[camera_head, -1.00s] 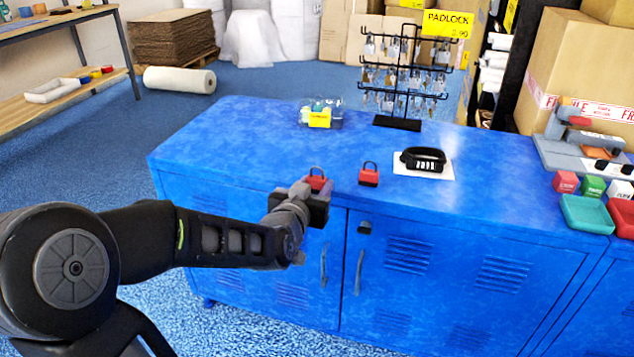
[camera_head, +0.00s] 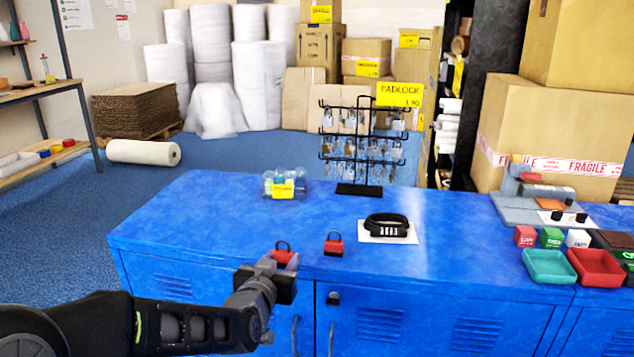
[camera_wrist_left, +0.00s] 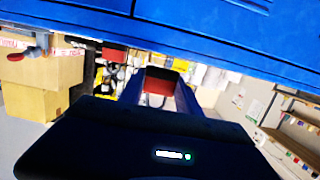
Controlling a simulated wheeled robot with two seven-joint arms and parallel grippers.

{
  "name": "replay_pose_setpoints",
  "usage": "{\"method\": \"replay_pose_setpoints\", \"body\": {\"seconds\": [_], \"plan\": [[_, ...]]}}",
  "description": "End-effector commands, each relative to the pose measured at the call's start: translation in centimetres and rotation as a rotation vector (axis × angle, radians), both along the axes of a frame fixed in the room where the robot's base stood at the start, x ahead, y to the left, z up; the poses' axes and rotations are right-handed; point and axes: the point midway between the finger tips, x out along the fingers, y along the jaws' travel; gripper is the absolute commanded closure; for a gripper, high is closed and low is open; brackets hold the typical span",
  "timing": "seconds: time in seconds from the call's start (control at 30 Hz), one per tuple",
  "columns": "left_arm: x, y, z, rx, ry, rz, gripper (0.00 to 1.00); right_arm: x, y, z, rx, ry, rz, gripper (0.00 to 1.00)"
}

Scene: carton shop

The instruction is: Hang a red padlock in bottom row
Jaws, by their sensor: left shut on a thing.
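My left gripper (camera_head: 283,265) is shut on a red padlock (camera_head: 282,254) with a dark shackle, at the front edge of the blue cabinet. Whether that padlock touches the top cannot be told. In the left wrist view the red padlock (camera_wrist_left: 160,97) shows between the fingers. A second red padlock (camera_head: 334,246) stands upright on the cabinet to the right of the gripper. The black wire rack (camera_head: 358,189) stands farther back with rows of hooks, and silvery padlocks hang on it; the bottom row (camera_head: 340,158) is partly hidden by them. My right gripper is not in view.
A black combination lock lies on a white card (camera_head: 412,236). A clear box (camera_head: 268,184) stands left of the rack. Trays (camera_head: 548,266) and small blocks are at the right. The blue cabinet top (camera_head: 200,220) is bare at the left and between gripper and rack.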

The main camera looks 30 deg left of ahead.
Motion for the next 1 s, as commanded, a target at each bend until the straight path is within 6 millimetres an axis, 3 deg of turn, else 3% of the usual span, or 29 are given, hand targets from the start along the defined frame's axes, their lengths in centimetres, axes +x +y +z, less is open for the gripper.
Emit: {"method": "replay_pose_setpoints", "body": {"seconds": [0.17,0.4,0.6,0.73,1.0], "plan": [[1.7,-3.0,0.8,0.002,-0.008,-0.101,0.93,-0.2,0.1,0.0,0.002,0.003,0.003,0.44],[5.2,-12.8,0.0,0.007,-0.003,-0.395,0.93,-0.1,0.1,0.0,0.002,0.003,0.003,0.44],[6.1,-19.7,-1.7,0.001,0.001,-0.583,0.93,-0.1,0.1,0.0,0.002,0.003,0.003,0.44],[6.2,-21.4,-2.2,0.0,-0.002,-0.625,0.93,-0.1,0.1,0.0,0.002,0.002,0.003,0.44],[6.2,-21.6,-2.3,0.0,-0.002,-0.629,0.93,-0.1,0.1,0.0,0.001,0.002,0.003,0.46]]}}
